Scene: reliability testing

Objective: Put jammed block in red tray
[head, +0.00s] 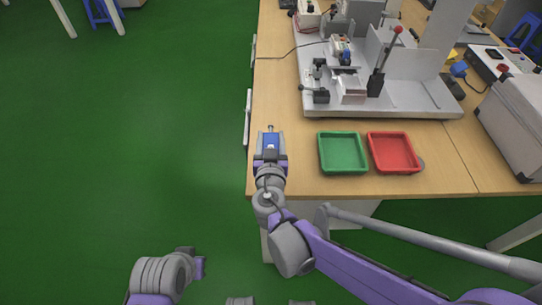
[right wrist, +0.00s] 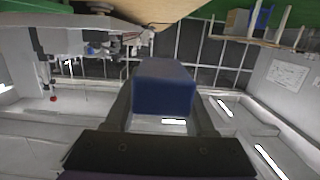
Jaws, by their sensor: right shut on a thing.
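My right gripper (head: 270,142) is shut on a blue block, the jammed block (head: 270,139), above the left front part of the table. In the right wrist view the block (right wrist: 164,87) sits between the two fingers, its dark blue face toward the camera. The red tray (head: 393,152) lies on the table near its front edge, to the right of the gripper, and looks empty.
A green tray (head: 343,152) lies between my right gripper and the red tray. Behind the trays stands a grey test rig (head: 400,95) with a red-knobbed lever (head: 378,75). A grey box (head: 515,120) stands at the right. The wooden table (head: 300,175) is bare left of the trays.

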